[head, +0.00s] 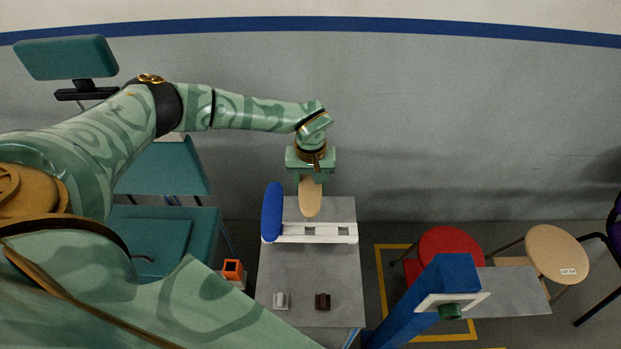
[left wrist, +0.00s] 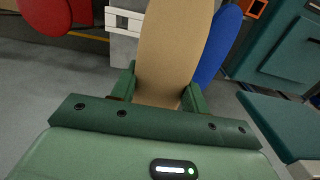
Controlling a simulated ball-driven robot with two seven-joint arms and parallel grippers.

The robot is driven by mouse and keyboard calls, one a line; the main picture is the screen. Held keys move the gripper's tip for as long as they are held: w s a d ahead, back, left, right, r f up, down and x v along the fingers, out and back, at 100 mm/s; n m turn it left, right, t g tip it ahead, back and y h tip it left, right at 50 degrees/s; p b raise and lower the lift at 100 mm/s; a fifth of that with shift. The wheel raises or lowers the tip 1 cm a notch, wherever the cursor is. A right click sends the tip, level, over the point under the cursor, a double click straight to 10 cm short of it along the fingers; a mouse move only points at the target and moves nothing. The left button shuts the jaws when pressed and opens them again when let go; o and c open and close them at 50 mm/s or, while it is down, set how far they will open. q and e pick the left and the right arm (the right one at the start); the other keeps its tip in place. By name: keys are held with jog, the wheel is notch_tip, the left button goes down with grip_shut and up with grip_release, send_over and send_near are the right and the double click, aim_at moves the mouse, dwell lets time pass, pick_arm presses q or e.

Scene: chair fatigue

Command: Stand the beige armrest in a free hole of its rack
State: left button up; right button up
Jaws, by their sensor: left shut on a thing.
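The beige armrest (head: 311,197) is held by my left gripper (head: 311,176), above the back part of the grey table. In the left wrist view the beige armrest (left wrist: 172,50) is clamped between the two green fingers (left wrist: 160,95). The white rack (head: 335,232) lies across the table and has dark square holes; two show free in the head view. A blue armrest (head: 272,212) stands at the rack's left end. In the left wrist view the rack (left wrist: 123,20) and the blue armrest (left wrist: 218,45) are partly hidden behind the beige one. My right gripper is not in view.
Teal chairs (head: 165,170) stand left; a red stool (head: 449,245) and blue post (head: 425,300) stand right.

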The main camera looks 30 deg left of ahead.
pick_arm(q)
jog(key=shift+f+b, duration=0.5)
jog(key=shift+f, duration=0.1)
jog(key=shift+a+f+b, duration=0.1)
jog(key=shift+f+b, duration=1.45)
jog(key=shift+f, duration=0.75)
jog(key=shift+p, duration=0.35)
jog(key=shift+f+b, duration=2.4)
jog(key=shift+f, duration=1)
jog(key=o, duration=1)
jog(key=shift+s, duration=0.1)
